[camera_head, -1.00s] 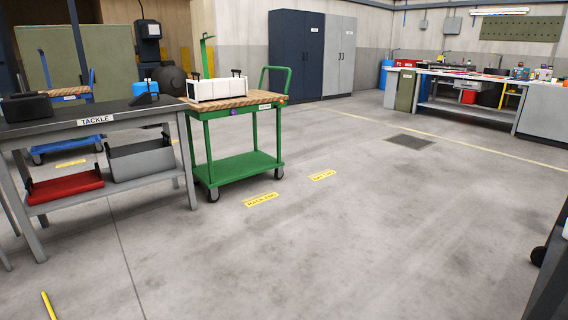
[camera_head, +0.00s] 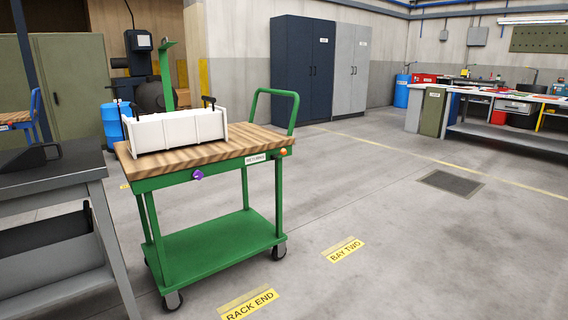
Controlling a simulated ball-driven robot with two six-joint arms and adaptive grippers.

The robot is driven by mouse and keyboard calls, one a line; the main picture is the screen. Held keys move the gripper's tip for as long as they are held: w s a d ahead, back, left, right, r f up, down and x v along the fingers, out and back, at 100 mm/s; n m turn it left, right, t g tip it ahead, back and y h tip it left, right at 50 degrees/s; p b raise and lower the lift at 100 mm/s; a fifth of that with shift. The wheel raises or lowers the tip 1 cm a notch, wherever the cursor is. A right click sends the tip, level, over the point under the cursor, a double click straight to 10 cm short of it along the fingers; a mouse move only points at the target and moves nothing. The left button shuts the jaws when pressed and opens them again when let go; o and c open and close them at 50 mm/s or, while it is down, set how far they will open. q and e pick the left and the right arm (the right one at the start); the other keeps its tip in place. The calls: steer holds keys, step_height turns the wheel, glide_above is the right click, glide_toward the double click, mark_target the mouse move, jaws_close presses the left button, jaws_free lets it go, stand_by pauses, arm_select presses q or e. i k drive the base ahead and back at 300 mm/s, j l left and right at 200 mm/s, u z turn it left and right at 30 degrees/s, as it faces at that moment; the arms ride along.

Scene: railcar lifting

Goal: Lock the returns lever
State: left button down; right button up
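The green cart (camera_head: 212,246) with a wooden top stands left of centre, and its front edge bears a small label (camera_head: 256,158) that looks like it reads RETURNS. A purple knob (camera_head: 198,175) sits on the front rail, and an orange knob (camera_head: 283,152) sits near the right corner. I cannot tell which of these is the lever, or whether it is locked. A white box-like part (camera_head: 176,131) with black upright clamps or handles lies on the cart top. Neither of my grippers is in view.
A dark-topped grey table (camera_head: 56,172) stands close at the left, beside the cart. Yellow floor labels RACK END (camera_head: 250,303) and BAY TWO (camera_head: 344,250) lie in front of the cart. A floor grate (camera_head: 450,183) lies to the right. The floor at the right is open.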

mark_target(283, 151)
steer(key=i+j+z, duration=0.1)
steer(key=i+z, duration=0.15)
steer(key=i, duration=0.3)
steer(key=i+j+z, duration=0.25)
steer(key=i, duration=0.3)
steer(key=i+j+z, duration=0.2)
steer(key=i, duration=0.3)
steer(key=i+j+z, duration=0.25)
steer(key=i+j, duration=0.15)
steer(key=i, duration=0.1)
